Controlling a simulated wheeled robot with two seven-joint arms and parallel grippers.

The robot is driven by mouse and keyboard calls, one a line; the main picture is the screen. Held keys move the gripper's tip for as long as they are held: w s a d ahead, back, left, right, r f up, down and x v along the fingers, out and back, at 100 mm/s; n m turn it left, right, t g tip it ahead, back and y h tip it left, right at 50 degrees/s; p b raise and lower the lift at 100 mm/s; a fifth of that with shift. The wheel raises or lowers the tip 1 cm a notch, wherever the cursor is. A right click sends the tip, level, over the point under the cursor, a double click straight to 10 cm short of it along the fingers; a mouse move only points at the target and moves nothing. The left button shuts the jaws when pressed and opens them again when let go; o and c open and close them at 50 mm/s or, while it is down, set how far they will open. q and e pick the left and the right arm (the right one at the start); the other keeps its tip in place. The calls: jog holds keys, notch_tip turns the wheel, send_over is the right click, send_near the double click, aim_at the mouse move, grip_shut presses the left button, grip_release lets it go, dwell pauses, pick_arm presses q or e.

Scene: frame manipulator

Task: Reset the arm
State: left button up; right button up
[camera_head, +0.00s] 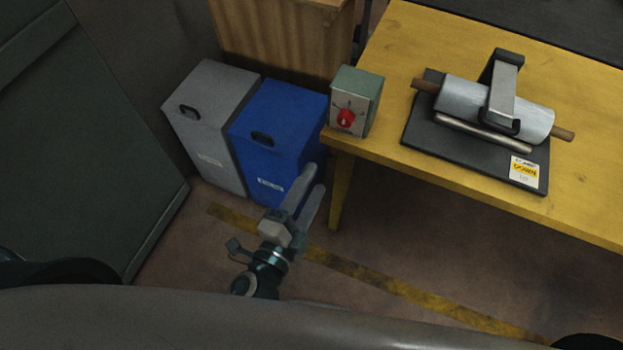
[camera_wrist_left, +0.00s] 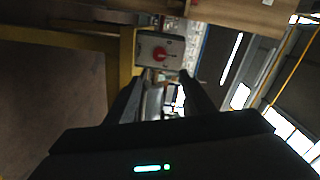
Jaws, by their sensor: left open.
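My left gripper (camera_head: 312,180) is open and empty, raised over the floor in front of the blue bin, left of the yellow table's near left leg. Its two fingers also show in the left wrist view (camera_wrist_left: 160,88), pointing toward the control box. That grey-green control box (camera_head: 355,100) with a red knob (camera_head: 346,117) stands at the table's left corner. The box shows turned sideways in the left wrist view (camera_wrist_left: 160,50). The gripper is apart from the box. My right gripper is not in view.
The yellow table (camera_head: 400,60) holds a black plate (camera_head: 425,140) with a roller (camera_head: 470,100) under a clamp. A grey bin (camera_head: 205,95) and the blue bin (camera_head: 285,115) stand left of the table. A wooden cabinet (camera_head: 280,45) is behind. Floor below the gripper is clear.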

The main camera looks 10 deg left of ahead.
pick_arm(q)
jog(key=s+a+f+n+g+y, duration=0.1)
jog(key=a+f+n+g, duration=0.1)
jog(key=f, duration=0.9)
jog(key=s+a+f+n+g, duration=0.2)
jog(key=f+g, duration=0.1)
jog(key=f, duration=0.9)
jog(key=s+a+f+n+g+y, duration=0.1)
jog(key=a+f+n+g, duration=0.1)
jog(key=f, duration=0.9)
jog(key=s+a+f+n+g+y, duration=0.1)
jog(key=s+a+f+n+g, duration=0.2)
jog(key=s+f, duration=0.9)
jog(key=s+a+f+n+g+y, duration=0.1)
jog(key=s+a+f+n+g, duration=0.3)
jog(key=s+f, duration=0.8)
jog(key=a+n, duration=0.2)
jog(key=a, duration=0.2)
jog(key=shift+s+a, duration=0.3)
jog(key=shift+a, duration=0.1)
